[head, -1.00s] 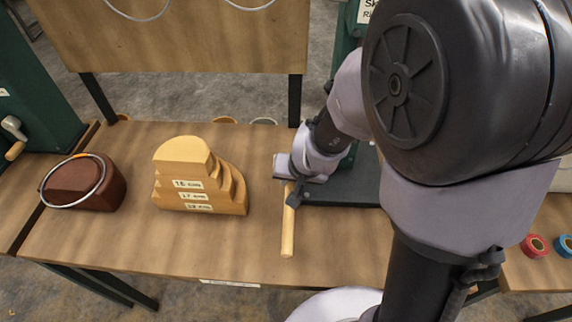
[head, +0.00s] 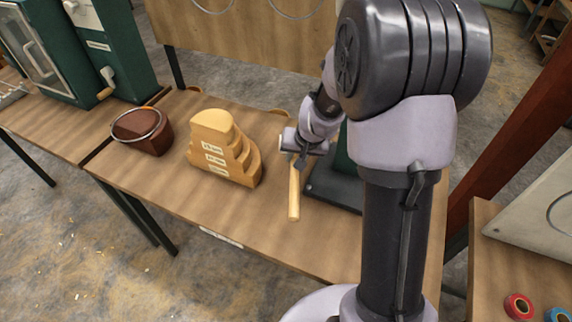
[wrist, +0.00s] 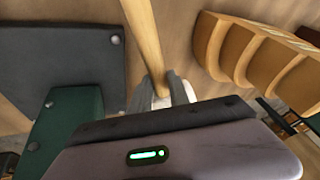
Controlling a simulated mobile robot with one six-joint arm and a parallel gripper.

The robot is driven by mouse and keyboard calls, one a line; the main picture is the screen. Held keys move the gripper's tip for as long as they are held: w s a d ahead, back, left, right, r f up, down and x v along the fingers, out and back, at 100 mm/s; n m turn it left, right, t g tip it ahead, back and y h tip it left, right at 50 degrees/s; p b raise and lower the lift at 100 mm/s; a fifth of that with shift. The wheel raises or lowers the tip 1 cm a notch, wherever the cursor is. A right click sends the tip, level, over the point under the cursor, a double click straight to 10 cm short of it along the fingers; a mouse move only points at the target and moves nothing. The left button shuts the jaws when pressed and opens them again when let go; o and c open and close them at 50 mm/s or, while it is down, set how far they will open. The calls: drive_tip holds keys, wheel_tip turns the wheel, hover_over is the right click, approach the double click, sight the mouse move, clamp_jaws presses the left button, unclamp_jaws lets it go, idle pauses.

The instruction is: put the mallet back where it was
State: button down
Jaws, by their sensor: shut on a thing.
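The mallet shows as a pale wooden handle (head: 294,196) pointing toward the bench's front edge in the head view. My gripper (head: 298,163) is shut on it near the handle's far end. In the wrist view the handle (wrist: 144,36) runs up from between the fingers of my gripper (wrist: 161,88). A small white part shows between the fingers; I cannot tell if it is the mallet's head. The mallet is over the wooden bench (head: 240,222), right of the stepped wooden forms; I cannot tell whether it touches the bench.
The stepped wooden forms (head: 224,150) stand left of the mallet. A dark red-brown block with a metal ring (head: 150,140) is farther left. A dark base plate (head: 335,190) lies right of the mallet. Tape rolls (head: 519,306) are at the lower right. The bench front is clear.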

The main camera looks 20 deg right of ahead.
drive_tip(key=shift+w+f+b, duration=0.1)
drive_tip(key=shift+f+b, duration=0.2)
drive_tip(key=shift+f, duration=0.05)
wheel_tip(320, 180, down, 6)
drive_tip(key=b, duration=0.5)
drive_tip(key=shift+f, duration=0.1)
drive_tip(key=shift+f+b, duration=0.45)
drive_tip(key=shift+b, duration=0.05)
drive_tip(key=c, duration=1.2)
unclamp_jaws()
drive_tip(key=shift+o, duration=0.2)
drive_tip(key=shift+a, duration=0.1)
drive_tip(key=a+p+v, duration=0.1)
drive_tip(key=p+v, duration=0.7)
drive_tip(key=v, duration=0.9)
drive_tip(key=s+a+r, duration=0.6)
drive_tip(key=s, duration=0.3)
drive_tip(key=s+a+r+y, duration=0.1)
drive_tip(key=s+a+r, duration=0.6)
drive_tip(key=s, duration=0.2)
drive_tip(key=shift+s+n+t+y, duration=0.3)
drive_tip(key=shift+s+t, duration=0.05)
drive_tip(key=shift+t, duration=0.05)
